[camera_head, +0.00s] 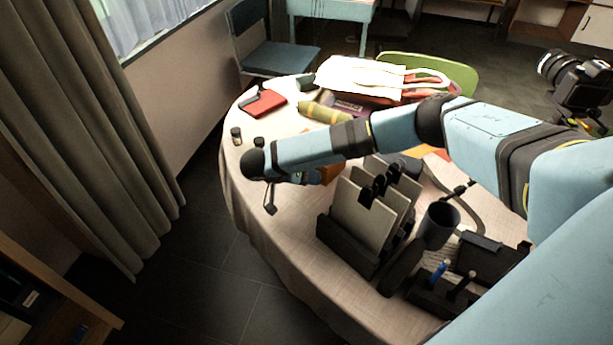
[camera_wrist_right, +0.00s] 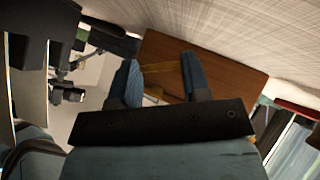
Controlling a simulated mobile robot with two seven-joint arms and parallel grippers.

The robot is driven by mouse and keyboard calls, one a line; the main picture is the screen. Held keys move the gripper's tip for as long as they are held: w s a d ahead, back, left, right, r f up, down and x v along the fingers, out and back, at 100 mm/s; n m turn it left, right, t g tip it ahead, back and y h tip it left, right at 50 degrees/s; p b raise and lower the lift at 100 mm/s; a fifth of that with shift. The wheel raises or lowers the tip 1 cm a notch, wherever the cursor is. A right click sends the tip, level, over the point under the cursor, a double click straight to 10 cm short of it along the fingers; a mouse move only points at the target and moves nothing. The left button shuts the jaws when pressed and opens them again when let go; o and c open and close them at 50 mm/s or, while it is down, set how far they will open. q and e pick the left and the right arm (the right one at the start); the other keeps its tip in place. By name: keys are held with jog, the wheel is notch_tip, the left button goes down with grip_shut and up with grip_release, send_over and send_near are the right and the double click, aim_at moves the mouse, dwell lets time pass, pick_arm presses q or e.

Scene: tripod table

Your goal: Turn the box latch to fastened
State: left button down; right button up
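The wooden box (camera_wrist_right: 222,65) fills the middle of the right wrist view as an orange-brown block. In the head view, a small orange-brown part of the box (camera_head: 333,172) shows below my right forearm; the rest is hidden. Thin yellowish metal parts, perhaps the latch (camera_wrist_right: 160,69), lie across the box face; I cannot tell its turn position. My right gripper (camera_wrist_right: 160,80) has its two blue fingers apart at the box face, with the metal parts seen between them. I cannot tell whether they touch. In the head view, the right gripper (camera_head: 312,178) is partly hidden under the arm. My left gripper is not in view.
A black file rack (camera_head: 350,247) with folders stands close in front of the box. A dark cup (camera_head: 437,224) and a pen holder (camera_head: 440,294) are nearer right. A red item (camera_head: 263,103), small jars (camera_head: 237,136) and a white bag (camera_head: 360,77) lie farther back.

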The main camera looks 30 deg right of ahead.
jog(key=shift+c, duration=1)
jog(key=shift+w+a+r+n+g+p, duration=0.1)
jog(key=shift+w+r+n+g+p, duration=0.15)
jog(key=shift+g+p, duration=0.25)
jog(key=shift+f+n+g+h+p, duration=0.25)
jog(key=shift+n+g+h+p, duration=0.15)
jog(key=shift+h, duration=0.1)
jog(key=o, duration=0.6)
jog(key=shift+s, duration=0.1)
jog(key=shift+o, duration=0.2)
jog(key=p+v, duration=0.1)
jog(key=v, duration=1.2)
jog(key=shift+a+r, duration=0.2)
jog(key=shift+a, duration=0.05)
